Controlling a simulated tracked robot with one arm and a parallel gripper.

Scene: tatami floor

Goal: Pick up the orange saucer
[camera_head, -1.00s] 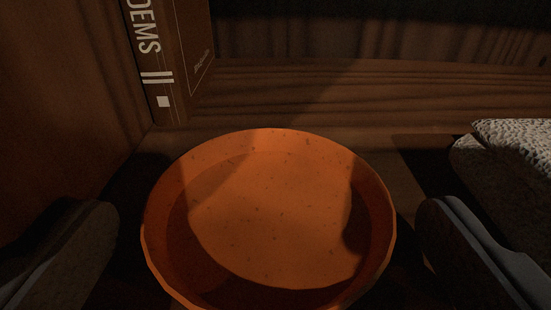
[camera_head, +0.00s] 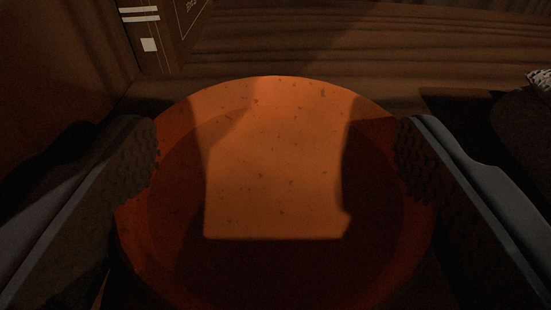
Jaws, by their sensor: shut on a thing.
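The orange saucer (camera_head: 275,170) is a round, shallow, speckled dish that fills the lower middle of the view. A bright patch of light falls on its centre, and its near part is in deep shadow. My gripper (camera_head: 275,165) is shut on the saucer, with one dark, textured finger pressed at its left rim and the other at its right rim. The fingers hide parts of both side edges. The saucer's near edge is dark and hard to make out. I cannot tell whether it is clear of the wooden surface beneath.
A brown book (camera_head: 165,35) with pale markings stands upright at the back left, against a wooden side wall (camera_head: 60,60). A wooden back board (camera_head: 330,50) runs behind the saucer. A pale, rough object (camera_head: 540,80) shows at the right edge.

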